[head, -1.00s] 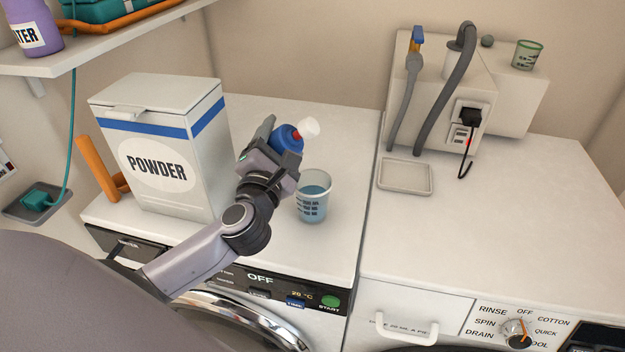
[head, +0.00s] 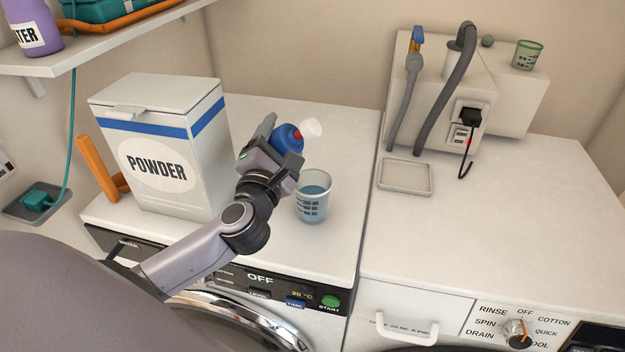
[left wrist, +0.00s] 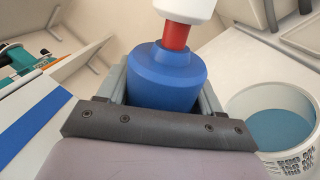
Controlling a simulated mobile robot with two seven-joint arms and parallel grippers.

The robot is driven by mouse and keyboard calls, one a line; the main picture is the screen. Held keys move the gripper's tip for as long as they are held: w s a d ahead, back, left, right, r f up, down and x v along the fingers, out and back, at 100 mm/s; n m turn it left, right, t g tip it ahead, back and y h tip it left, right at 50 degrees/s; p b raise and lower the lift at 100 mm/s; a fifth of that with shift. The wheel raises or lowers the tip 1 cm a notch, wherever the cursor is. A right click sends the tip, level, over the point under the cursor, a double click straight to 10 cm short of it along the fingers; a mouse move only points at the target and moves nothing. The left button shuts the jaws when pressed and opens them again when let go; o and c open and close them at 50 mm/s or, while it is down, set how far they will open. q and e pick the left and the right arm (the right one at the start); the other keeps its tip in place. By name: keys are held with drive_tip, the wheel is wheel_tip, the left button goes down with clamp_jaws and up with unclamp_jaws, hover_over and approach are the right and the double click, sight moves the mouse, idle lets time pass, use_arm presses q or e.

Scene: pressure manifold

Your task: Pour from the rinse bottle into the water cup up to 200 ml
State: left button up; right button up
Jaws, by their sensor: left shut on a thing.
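The blue rinse bottle (head: 286,137) has a red neck and a white cap (head: 311,128). My left gripper (head: 271,145) is shut on the bottle and holds it tilted, cap toward the upper right, above and behind the water cup. The bottle also fills the middle of the left wrist view (left wrist: 165,78). The clear water cup (head: 312,205) stands upright on the washer top with blue liquid in it. In the left wrist view the cup (left wrist: 275,125) is at the right, its printed ml marks partly cut off. No stream shows between cap and cup. My right gripper is not in view.
The powder box (head: 158,150) stands left of my left gripper. A shallow tray (head: 405,177) lies on the right machine's top, with hoses (head: 440,95) behind it. A green cup (head: 527,55) stands at the back right. The right machine's top is mostly clear.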

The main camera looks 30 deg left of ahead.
use_arm(q)
drive_tip(key=shift+r+m, duration=0.15)
drive_tip(key=shift+m, duration=0.15)
idle(0.4)
drive_tip(key=shift+f+m+b, duration=0.45)
drive_tip(key=shift+m+b, duration=0.4)
drive_tip(key=shift+m, duration=0.15)
idle(1.6)
drive_tip(key=shift+d+r+m+h, duration=0.2)
drive_tip(key=shift+r+m+h, duration=0.15)
drive_tip(key=shift+m, duration=0.65)
idle(1.8)
drive_tip(key=shift+t, duration=0.3)
